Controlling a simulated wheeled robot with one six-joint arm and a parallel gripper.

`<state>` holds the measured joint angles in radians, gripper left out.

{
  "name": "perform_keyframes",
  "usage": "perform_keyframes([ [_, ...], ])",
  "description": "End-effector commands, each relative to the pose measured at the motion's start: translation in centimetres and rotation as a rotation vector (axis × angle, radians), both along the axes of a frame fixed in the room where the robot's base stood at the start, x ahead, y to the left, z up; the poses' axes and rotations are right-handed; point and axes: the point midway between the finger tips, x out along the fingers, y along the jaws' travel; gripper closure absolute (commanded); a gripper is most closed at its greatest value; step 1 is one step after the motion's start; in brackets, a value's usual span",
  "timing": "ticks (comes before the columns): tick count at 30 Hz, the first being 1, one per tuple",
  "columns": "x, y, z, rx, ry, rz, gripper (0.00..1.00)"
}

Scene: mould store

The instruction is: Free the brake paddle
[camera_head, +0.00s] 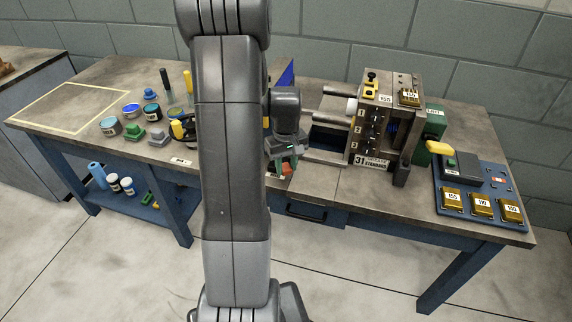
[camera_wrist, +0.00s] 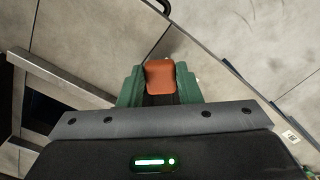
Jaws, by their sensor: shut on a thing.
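My gripper (camera_head: 285,167) is over the bench, just left of the mould machine. It is shut on a small orange block, which shows between the green fingers in the wrist view (camera_wrist: 160,76). The block looks clear of the bench, though its height is hard to judge. A yellow paddle (camera_head: 439,148) sticks out beside a green housing (camera_head: 432,125) at the machine's right. It is probably the brake paddle. A dark grey box (camera_head: 463,167) stands close to its right end; I cannot tell whether they touch.
The mould machine (camera_head: 378,125) has rails on its left. A blue board (camera_head: 483,215) at the right bears several brass blocks. Jars and small coloured pieces stand at the left, near a yellow-outlined area (camera_head: 62,104). My arm hides the middle of the bench.

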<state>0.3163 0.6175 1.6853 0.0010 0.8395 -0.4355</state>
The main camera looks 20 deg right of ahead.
Motion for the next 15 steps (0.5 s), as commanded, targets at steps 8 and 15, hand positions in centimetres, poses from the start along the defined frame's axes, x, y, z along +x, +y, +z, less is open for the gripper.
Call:
perform_keyframes([
  [8,0.12,-0.09,0.12,-0.003,-0.003,0.002,0.47],
  [15,0.06,-0.04,0.08,-0.002,-0.001,0.001,0.47],
])
